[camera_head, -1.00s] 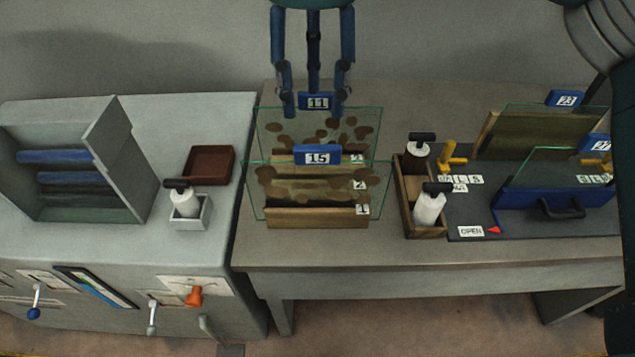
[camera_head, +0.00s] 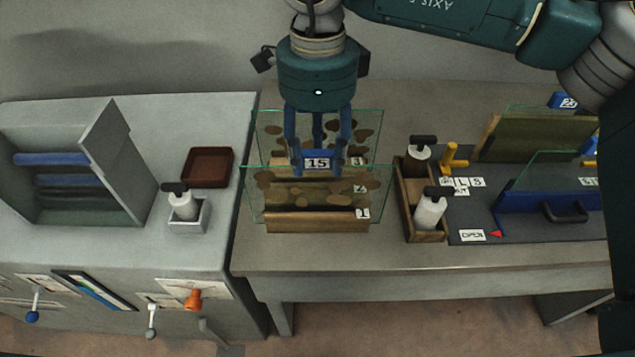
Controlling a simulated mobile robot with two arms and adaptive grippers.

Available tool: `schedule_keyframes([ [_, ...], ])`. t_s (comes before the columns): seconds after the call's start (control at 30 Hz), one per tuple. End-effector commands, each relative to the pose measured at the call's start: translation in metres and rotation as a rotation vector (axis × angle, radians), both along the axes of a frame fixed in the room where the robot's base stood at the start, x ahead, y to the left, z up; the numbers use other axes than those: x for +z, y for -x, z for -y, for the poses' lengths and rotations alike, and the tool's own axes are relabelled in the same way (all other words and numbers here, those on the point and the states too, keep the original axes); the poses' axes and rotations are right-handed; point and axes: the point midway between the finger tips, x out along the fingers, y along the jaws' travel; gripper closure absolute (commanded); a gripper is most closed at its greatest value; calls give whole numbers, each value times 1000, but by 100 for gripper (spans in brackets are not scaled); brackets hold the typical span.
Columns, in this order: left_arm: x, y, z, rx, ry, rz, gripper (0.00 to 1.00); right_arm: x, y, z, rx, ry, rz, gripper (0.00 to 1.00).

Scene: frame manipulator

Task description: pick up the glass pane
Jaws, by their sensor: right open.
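Two clear glass panes with brown blotches stand upright in a wooden rack (camera_head: 318,222) with numbered slots. The front glass pane (camera_head: 268,205) carries a blue tag (camera_head: 317,163) reading 15 on its top edge. The rear glass pane (camera_head: 370,125) stands behind it; its tag, 11 earlier, is hidden behind my gripper. My right gripper (camera_head: 318,150) points down over the rack, open, with its blue fingers around or just behind the 15 tag. I cannot tell whether they touch the tag or a pane. My left gripper is not in view.
A wooden caddy (camera_head: 407,222) with spray bottles stands right of the rack. Farther right is a dark mat with a blue frame (camera_head: 540,203) and another pane. On the left bench are a brown tray (camera_head: 208,167), a bottle in a holder and a grey slotted box (camera_head: 125,165).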

Motion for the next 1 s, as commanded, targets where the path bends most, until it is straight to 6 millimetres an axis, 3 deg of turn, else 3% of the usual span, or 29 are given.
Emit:
schedule_keyframes([
  [0.3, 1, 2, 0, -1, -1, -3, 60, -8, 0, 0, 0, 0, 0, 55],
  [0.53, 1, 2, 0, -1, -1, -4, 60, -7, 0, 0, 0, 0, 0, 100],
  [1.0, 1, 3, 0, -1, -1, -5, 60, -4, 0, 0, 0, -1, 2, 100],
])
